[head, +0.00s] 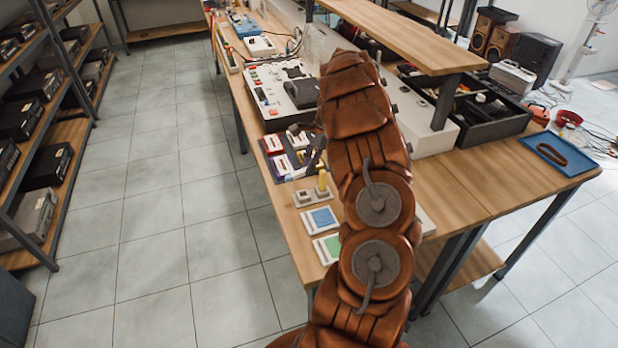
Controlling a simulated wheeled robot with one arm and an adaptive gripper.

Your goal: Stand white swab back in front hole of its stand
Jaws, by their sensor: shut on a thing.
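The small light grey stand (305,197) sits on the wooden bench, left of my brown arm. A yellow swab (322,183) stands upright at its right end, and the left part of the stand looks free. My gripper (315,165) shows only as a small dark shape past the left edge of my arm, just above and behind the stand. It is shut on the white swab, which is too small and too covered here to make out. I cannot tell its tilt or its gap to the stand.
A blue-topped tile (320,218) and a green-topped tile (328,247) lie in front of the stand. A dark mat (268,148) with small devices lies behind it. A wooden shelf (400,35) overhangs the bench at the back. My arm hides much of the bench.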

